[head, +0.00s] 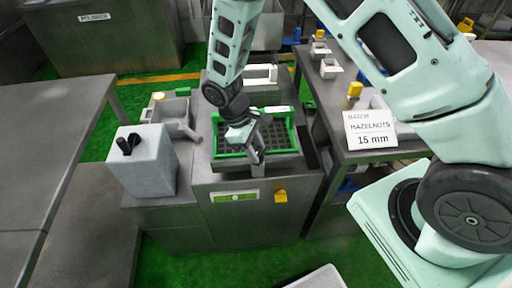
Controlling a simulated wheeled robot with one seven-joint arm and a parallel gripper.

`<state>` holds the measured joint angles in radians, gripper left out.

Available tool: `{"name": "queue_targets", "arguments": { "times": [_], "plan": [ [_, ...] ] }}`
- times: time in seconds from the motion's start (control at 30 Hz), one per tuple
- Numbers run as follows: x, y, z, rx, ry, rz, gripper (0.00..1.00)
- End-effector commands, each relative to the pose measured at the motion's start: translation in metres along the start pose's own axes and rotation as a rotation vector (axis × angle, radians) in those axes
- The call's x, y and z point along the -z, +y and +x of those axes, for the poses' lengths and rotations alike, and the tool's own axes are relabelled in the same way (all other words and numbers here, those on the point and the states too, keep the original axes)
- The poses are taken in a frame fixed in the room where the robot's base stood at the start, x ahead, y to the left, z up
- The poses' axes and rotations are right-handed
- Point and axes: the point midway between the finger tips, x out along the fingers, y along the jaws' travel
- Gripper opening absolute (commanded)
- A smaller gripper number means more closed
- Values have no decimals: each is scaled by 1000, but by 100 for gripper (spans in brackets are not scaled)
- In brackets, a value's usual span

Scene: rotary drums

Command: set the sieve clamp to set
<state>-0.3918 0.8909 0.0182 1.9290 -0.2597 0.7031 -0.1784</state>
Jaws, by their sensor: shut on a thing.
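The sieve (284,128) has a green frame around a dark mesh and sits in the top of the grey machine in the middle of the head view. My gripper (258,160) reaches down over the sieve's front edge. It is shut on a small grey upright piece (257,170), which appears to be the sieve clamp. My fingers hide most of it, and its set position cannot be read.
A yellow knob (281,196) and a green-and-white label (235,196) are on the machine's front. A grey box with a black handle (146,165) stands to the left.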

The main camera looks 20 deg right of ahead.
Motion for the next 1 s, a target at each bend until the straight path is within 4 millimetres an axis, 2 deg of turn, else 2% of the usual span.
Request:
{"name": "queue_targets", "arguments": {
  "times": [0.2, 0.5, 1.0],
  "plan": [
    [1, -1, -1, -75, 3, -174, 14],
    [0, -2, -1, -145, 3, -342, 14],
    [0, -2, -1, -178, 3, -424, 14]
  ]
}}
